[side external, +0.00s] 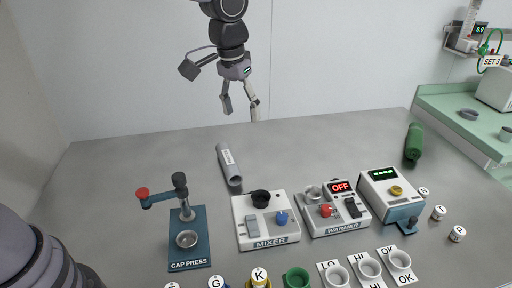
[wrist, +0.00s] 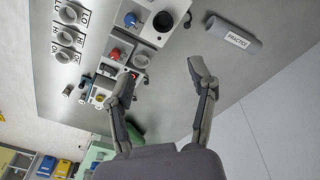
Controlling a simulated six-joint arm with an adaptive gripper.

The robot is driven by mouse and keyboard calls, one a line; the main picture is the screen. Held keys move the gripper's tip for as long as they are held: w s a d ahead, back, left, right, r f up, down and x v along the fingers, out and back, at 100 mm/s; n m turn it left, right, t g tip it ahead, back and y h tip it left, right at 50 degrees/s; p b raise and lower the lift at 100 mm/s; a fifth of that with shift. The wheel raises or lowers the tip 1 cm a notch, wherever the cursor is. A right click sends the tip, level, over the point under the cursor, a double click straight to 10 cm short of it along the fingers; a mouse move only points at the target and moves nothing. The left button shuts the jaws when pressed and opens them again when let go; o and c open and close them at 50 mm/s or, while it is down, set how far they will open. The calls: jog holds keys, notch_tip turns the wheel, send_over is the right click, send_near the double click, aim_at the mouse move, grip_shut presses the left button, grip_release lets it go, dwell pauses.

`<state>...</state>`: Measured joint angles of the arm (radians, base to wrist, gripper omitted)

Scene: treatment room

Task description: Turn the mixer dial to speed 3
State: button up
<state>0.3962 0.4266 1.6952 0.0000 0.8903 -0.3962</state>
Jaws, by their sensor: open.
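The mixer (side external: 266,222) is a white box on the grey table, labelled MIXER, with a blue dial (side external: 282,217), a grey switch and a black round holder (side external: 261,198). The dial's setting is too small to read. In the wrist view the blue dial (wrist: 130,19) shows near the top, beside the dark round opening. My gripper (side external: 241,112) is open and empty, high above the back of the table, well away from the mixer. In the wrist view its two fingers (wrist: 164,75) are spread apart with nothing between them.
The warmer (side external: 333,209) with a red dial and OFF display stands right of the mixer; the cap press (side external: 188,240) stands left. A grey PRACTICE tube (side external: 229,165) lies behind the mixer. Several cups line the front. The table's back is mostly clear.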

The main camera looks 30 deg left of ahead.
jog(key=g, duration=0.1)
send_over(282, 215)
notch_tip(282, 215, down, 13)
jog(key=shift+y, duration=0.3)
notch_tip(282, 215, down, 14)
grip_shut()
